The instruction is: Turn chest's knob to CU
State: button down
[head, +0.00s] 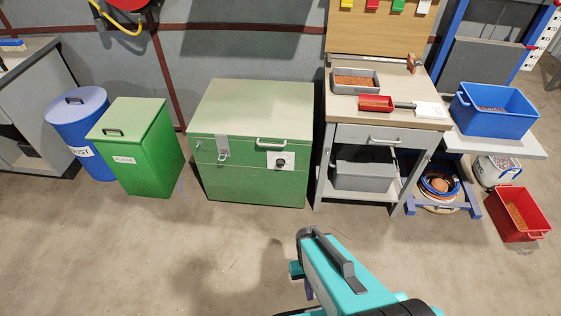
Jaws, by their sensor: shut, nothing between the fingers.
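The chest (250,187) is a green metal box with a pale green lid, standing on the floor against the wall. Its lid is down. The knob (280,162) is a small black round on a white plate (289,167) at the right of the chest's front. The plate's lettering and the knob's pointer are too small to read. A grey latch (223,148) is on the front left, and a pale handle (271,143) is above the knob. My teal arm shows at the bottom, apart from the chest; my gripper's fingers are not visible.
A green lidded bin (137,150) and a blue drum (82,123) stand left of the chest. A workbench (425,112) with trays stands close on its right. A blue crate (493,112) and red crate (517,214) are further right. The floor before the chest is clear.

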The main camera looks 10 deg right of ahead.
aim_at(280, 162)
jog(key=u, duration=0.05)
jog(key=i, duration=0.9)
jog(key=z, duration=0.05)
